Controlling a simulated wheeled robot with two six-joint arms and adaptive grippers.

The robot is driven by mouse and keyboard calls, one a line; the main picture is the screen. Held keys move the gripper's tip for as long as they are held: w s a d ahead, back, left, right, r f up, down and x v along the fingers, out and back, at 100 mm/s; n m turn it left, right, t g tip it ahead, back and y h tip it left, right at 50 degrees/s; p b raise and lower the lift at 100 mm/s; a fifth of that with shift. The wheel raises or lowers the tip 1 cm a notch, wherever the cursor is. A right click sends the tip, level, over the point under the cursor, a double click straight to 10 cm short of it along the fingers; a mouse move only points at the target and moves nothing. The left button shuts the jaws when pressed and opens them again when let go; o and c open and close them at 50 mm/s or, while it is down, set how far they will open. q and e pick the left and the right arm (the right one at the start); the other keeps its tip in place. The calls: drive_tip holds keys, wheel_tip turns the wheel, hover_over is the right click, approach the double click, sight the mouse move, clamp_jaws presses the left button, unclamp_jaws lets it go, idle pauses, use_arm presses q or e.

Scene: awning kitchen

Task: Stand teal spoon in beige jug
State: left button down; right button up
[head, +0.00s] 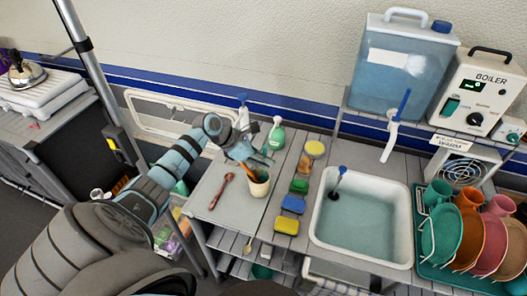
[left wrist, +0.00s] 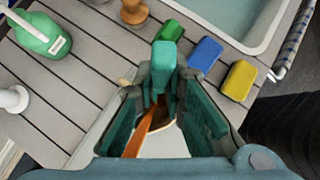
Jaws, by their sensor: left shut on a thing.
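The beige jug (head: 260,186) stands upright on the slatted counter, left of the sink. An orange utensil (left wrist: 146,131) leans inside it. My left gripper (head: 250,152) is above the jug, shut on the teal spoon (left wrist: 166,62). In the left wrist view the spoon's teal end shows between the fingertips. How far the spoon reaches into the jug is hidden by the gripper. My right gripper is not in view.
A reddish-brown spoon (head: 221,190) lies left of the jug. Green (head: 299,186), blue (head: 293,204) and yellow (head: 286,226) sponges lie to its right, before the water-filled sink (head: 362,218). A green spray bottle (head: 276,134) stands behind. Dishes fill a teal rack (head: 428,262).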

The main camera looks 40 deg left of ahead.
use_arm(q)
drive_tip(key=shift+s+d+f, duration=0.15)
drive_tip(key=shift+s+f, duration=0.15)
drive_tip(key=shift+f, duration=0.3)
drive_tip(key=c, duration=1.6)
unclamp_jaws()
drive_tip(key=shift+w+a+f, duration=0.1)
drive_tip(key=shift+w+a, duration=0.05)
drive_tip(key=shift+a, duration=0.05)
drive_tip(key=v, duration=1.2)
drive_tip(key=shift+w, duration=0.15)
